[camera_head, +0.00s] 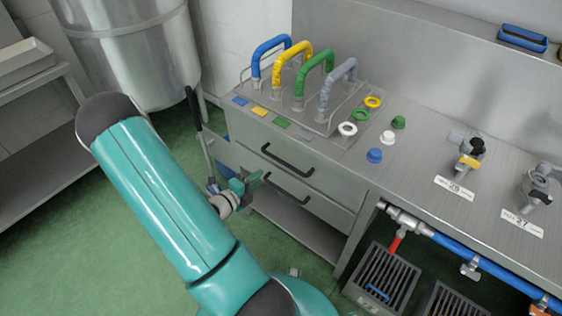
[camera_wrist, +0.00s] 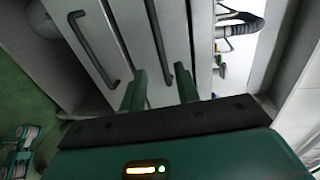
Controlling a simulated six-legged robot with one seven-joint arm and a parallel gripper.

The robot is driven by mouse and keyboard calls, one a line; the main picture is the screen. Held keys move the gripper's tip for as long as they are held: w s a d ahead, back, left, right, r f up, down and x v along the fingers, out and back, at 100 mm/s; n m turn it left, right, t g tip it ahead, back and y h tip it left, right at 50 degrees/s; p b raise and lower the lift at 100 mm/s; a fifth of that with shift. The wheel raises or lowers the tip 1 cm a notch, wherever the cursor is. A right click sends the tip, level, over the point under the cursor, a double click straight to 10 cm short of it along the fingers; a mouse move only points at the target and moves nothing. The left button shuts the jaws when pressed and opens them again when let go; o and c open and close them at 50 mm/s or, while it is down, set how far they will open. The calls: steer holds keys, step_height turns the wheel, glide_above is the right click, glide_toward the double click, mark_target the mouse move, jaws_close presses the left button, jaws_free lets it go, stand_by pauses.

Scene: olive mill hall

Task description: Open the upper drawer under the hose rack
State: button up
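The hose rack (camera_head: 322,124) stands on the steel bench and holds blue, yellow, green and grey hose loops. Under it, the upper drawer (camera_head: 325,182) and lower drawer (camera_head: 318,203) look closed. The upper drawer's dark bar handle (camera_head: 288,163) is clear in the head view; the lower handle (camera_head: 287,190) is partly behind my gripper (camera_head: 254,182). In the wrist view the drawers appear turned on their side. There my gripper (camera_wrist: 162,88) is open, its fingers apart on either side of the end of the right-hand handle (camera_wrist: 157,40), apparently the upper one. Contact cannot be told. The other handle (camera_wrist: 92,46) lies left.
Coloured rings and caps, including a blue cap (camera_head: 374,156), lie on the bench right of the rack. A large steel tank (camera_head: 135,55) stands at the back left. Grey crates (camera_head: 383,280) sit under the bench. Green floor (camera_head: 130,250) is free at the left.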

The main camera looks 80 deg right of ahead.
mark_target(280, 162)
steer(key=x, duration=1.3)
steer(key=shift+d+f, duration=0.1)
steer(key=shift+d, duration=0.3)
jaws_close()
